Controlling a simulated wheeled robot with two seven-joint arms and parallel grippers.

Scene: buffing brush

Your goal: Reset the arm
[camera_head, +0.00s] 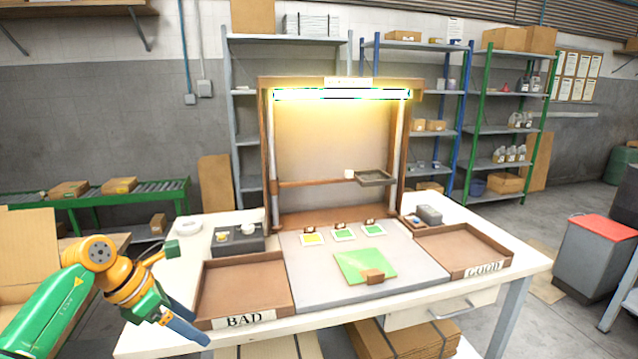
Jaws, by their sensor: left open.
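My left gripper (188,294) hangs at the lower left, beside the front left corner of the white table (160,340). Its two fingers are spread apart and nothing shows between them. The left arm comes in from the left edge with green and orange links. My right gripper is out of the picture. A small brown block (372,276), perhaps the brush, rests at the front edge of a green square board (352,260) on the grey mat (310,275). The left gripper is well to the left of both.
A brown tray marked BAD (244,320) lies close right of my gripper, and a GOOD tray (484,268) lies at right. Both look empty. A lit wooden frame (268,180) stands behind the mat. A dark box (237,240) sits behind the BAD tray.

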